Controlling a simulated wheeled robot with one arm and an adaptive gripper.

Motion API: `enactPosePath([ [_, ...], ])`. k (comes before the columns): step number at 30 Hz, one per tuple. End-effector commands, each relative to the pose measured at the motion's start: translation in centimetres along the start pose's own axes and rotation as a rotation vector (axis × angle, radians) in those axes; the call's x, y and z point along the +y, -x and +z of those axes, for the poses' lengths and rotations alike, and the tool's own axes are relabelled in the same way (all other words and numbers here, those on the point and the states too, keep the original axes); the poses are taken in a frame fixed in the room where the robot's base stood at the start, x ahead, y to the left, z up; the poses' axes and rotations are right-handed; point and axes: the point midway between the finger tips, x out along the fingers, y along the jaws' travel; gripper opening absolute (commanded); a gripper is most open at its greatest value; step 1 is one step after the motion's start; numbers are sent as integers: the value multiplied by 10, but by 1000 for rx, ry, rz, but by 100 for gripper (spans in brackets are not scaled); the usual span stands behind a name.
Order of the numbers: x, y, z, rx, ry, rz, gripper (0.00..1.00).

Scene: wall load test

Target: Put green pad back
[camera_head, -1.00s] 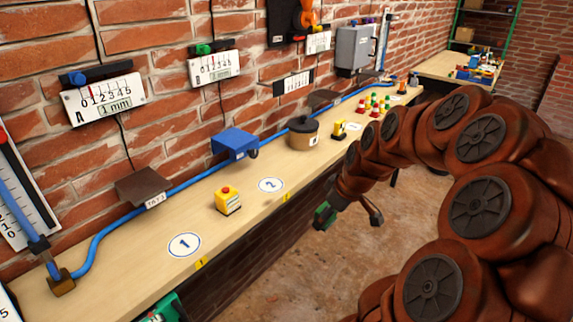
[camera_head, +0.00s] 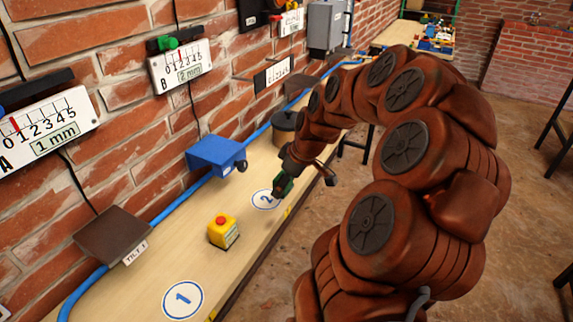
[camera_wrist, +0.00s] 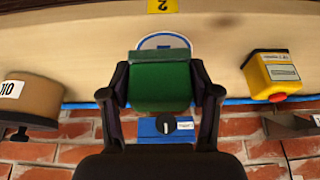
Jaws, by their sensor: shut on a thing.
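My gripper (camera_wrist: 161,94) is shut on the green pad (camera_wrist: 160,82), with one finger on each side of it. In the head view the green pad (camera_head: 284,183) shows partly at the end of my arm, above the white round marker 2 (camera_head: 264,200). In the wrist view the pad covers part of that marker (camera_wrist: 165,41). I cannot tell how high the pad is above the bench. The blue wall bracket (camera_head: 214,154) with a dark knob is to the left of my gripper in the head view.
The wooden bench (camera_head: 205,266) runs along the brick wall. A yellow box with a red button (camera_head: 223,231) stands between marker 2 and marker 1 (camera_head: 183,300). A brown pot (camera_head: 286,128) stands behind my gripper. A brown tilt plate (camera_head: 112,234) is on the wall side.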

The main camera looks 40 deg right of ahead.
Motion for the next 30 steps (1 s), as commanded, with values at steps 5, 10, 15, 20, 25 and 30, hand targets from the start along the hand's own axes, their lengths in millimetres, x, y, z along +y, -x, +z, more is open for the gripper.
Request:
enactPosePath([
  [5, 25, -4, -9, -1, -1, 0, 29],
  [10, 48, -10, -15, -2, -2, 0, 29],
  [15, 70, -14, -22, -1, -3, 1, 29],
  [20, 92, -19, -28, 0, -5, 3, 29],
  [25, 114, -24, -35, 0, -5, 4, 29],
  [30, 127, -28, -39, 0, -5, 1, 29],
])
